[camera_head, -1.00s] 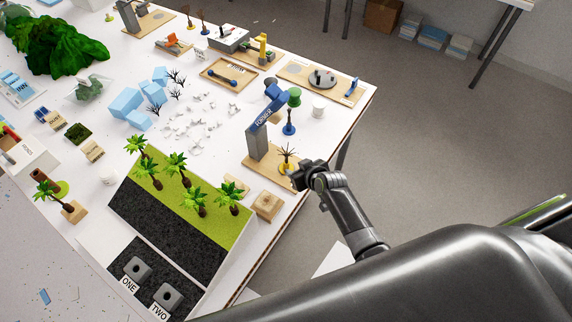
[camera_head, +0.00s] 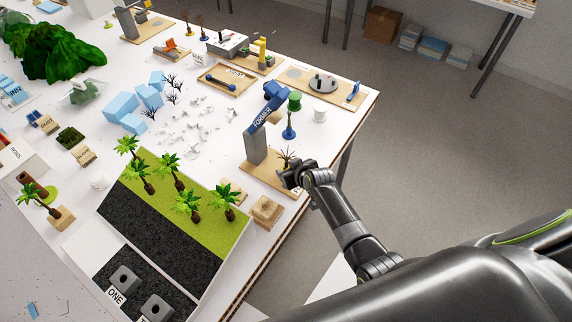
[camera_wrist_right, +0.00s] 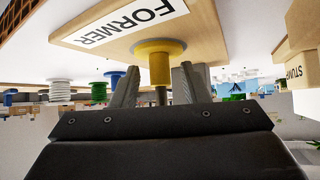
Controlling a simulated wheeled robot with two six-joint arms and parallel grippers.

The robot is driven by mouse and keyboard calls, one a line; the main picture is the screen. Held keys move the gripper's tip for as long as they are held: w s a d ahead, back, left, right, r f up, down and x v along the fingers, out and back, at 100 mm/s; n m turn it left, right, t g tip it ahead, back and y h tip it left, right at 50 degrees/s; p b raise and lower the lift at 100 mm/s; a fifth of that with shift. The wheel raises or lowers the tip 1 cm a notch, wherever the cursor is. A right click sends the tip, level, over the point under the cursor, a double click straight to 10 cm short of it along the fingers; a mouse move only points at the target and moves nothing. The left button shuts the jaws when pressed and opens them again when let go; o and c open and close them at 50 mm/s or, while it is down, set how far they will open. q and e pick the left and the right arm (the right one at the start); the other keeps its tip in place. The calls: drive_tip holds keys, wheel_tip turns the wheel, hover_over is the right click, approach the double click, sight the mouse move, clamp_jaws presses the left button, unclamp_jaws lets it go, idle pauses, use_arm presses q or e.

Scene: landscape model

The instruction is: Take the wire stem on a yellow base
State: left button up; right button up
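The wire stem (camera_head: 287,154) is a small spray of thin dark wires standing on the wooden board beside the grey post. In the head view, my right gripper (camera_head: 288,179) is at the foot of the stem and hides most of its base. In the right wrist view, the yellow base (camera_wrist_right: 154,62) is a short cylinder with a wider rim against the board marked FORMER. My right gripper's fingers (camera_wrist_right: 156,84) are apart, one on each side of the lower part of the yellow base. I cannot tell whether they touch it. My left gripper is not in view.
The grey post (camera_head: 256,149) with a blue FORMER arm (camera_head: 266,120) stands close by on the same board. A wooden block (camera_head: 266,211) sits near the table edge. Open floor lies right.

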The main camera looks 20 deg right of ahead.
clamp_jaws()
drive_tip(key=shift+r+p, duration=0.85)
drive_tip(key=shift+r+p, duration=1.65)
